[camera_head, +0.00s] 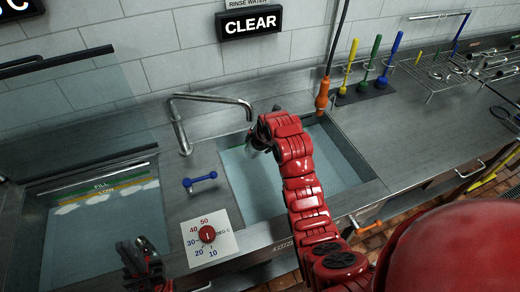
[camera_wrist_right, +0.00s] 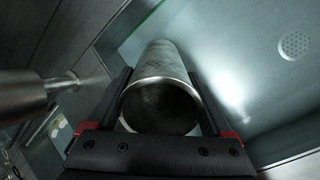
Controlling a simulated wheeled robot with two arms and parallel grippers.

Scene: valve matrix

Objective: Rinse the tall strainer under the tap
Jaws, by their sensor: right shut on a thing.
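The tall strainer (camera_wrist_right: 165,85) is a grey mesh cylinder with a metal rim, seen between the two fingers of my right gripper (camera_wrist_right: 165,115) in the right wrist view. In the head view my right gripper (camera_head: 262,132) is over the right basin, shut on the strainer (camera_head: 258,143), which is mostly hidden by the hand. The tap (camera_head: 215,97) arches from the left, its spout end close to the strainer. In the wrist view a metal nozzle (camera_wrist_right: 70,82) points toward the strainer; I cannot tell if water runs. My left gripper (camera_head: 138,255) is low at left, empty, fingers apart.
A blue lever (camera_head: 199,181) and a dial with a red knob (camera_head: 207,234) are left of the right basin (camera_head: 352,165). A second basin (camera_head: 90,225) is at far left. An orange sprayer (camera_head: 322,95) hangs behind.

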